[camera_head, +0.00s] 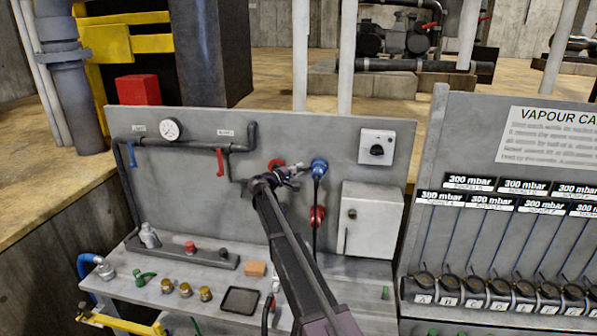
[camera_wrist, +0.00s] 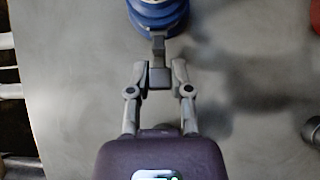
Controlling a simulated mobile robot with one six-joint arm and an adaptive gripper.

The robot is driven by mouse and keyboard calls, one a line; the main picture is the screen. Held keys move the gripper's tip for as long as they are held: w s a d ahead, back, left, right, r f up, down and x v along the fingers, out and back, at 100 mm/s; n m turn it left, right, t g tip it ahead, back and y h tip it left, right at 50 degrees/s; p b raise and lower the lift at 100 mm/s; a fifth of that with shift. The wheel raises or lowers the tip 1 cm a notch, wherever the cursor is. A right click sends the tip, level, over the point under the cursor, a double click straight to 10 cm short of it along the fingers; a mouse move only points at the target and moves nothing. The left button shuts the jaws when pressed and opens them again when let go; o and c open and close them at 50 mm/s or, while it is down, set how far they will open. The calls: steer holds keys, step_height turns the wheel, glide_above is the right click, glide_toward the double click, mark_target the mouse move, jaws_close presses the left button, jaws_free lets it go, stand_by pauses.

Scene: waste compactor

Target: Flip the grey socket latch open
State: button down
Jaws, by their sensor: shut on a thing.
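The grey socket latch (camera_wrist: 158,48) juts from the blue socket (camera_wrist: 158,14), at the top middle of the wrist view. My gripper (camera_wrist: 159,70) has a finger on each side of the latch's end block and is shut on it. In the head view the blue socket (camera_head: 319,168) is on the grey back panel, with a dark cable hanging below it. My gripper (camera_head: 289,176) is just left of it there. The latch is too small to tell apart from my fingers in the head view.
A red fitting (camera_head: 275,164) is partly hidden behind my gripper, and another red connector (camera_head: 317,215) is below the blue socket. A grey box (camera_head: 372,220) and a rotary switch (camera_head: 376,148) are to the right. Brass fittings (camera_head: 185,290) stand on the bench.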

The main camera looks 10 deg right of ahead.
steer(key=shift+w, duration=0.1)
steer(key=c, duration=0.5)
jaws_free()
steer(key=shift+a, duration=0.1)
steer(key=v, duration=1.2)
